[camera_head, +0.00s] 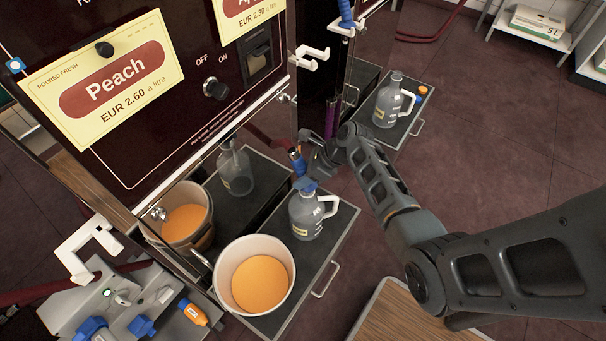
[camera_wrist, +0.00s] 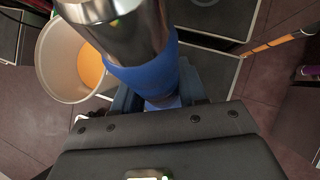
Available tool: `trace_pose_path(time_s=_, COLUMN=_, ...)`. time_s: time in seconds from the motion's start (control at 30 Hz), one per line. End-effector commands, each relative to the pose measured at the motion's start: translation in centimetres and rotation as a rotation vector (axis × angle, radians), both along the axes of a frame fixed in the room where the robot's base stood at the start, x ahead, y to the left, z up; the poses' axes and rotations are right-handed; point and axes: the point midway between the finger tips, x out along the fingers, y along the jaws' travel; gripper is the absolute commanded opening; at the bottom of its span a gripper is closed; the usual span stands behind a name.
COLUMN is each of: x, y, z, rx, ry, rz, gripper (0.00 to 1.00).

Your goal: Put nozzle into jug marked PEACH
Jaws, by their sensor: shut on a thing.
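A grey see-through jug (camera_head: 305,222) with a white handle stands upright on the dark tray (camera_head: 325,262) below the Peach sign (camera_head: 115,82). Its small yellow label is too small to read. My gripper (camera_head: 305,165) is shut on the nozzle (camera_head: 297,158), just above the jug's mouth. In the wrist view the nozzle (camera_wrist: 150,65) shows as a shiny metal body with a blue sleeve, between my gripper's fingers (camera_wrist: 155,92). A blue piece (camera_head: 305,184) sits at the jug's top; I cannot tell whether the nozzle's tip is inside the mouth.
A white bucket (camera_head: 222,270) with an orange bottom stands left of the jug; it also shows in the wrist view (camera_wrist: 48,62). A second jug (camera_head: 390,103) stands on a farther tray. The glossy panel behind reflects a jug and bucket. A blue-handled nozzle (camera_head: 346,15) hangs at the top.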

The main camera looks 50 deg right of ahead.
Motion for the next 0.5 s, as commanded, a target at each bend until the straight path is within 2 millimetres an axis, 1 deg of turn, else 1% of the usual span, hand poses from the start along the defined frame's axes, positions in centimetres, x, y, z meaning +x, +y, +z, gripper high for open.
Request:
trace_pose_path(time_s=0.4, x=0.0, y=0.0, z=-1.6, rx=0.000, ry=-0.001, rz=0.001, gripper=0.00)
trace_pose_path(time_s=0.43, x=0.1, y=0.0, z=-1.5, rx=-0.001, ry=-0.002, rz=0.002, gripper=0.44)
trace_pose_path(time_s=0.5, x=0.0, y=0.0, z=-1.4, rx=0.000, ry=-0.001, rz=0.001, gripper=0.50)
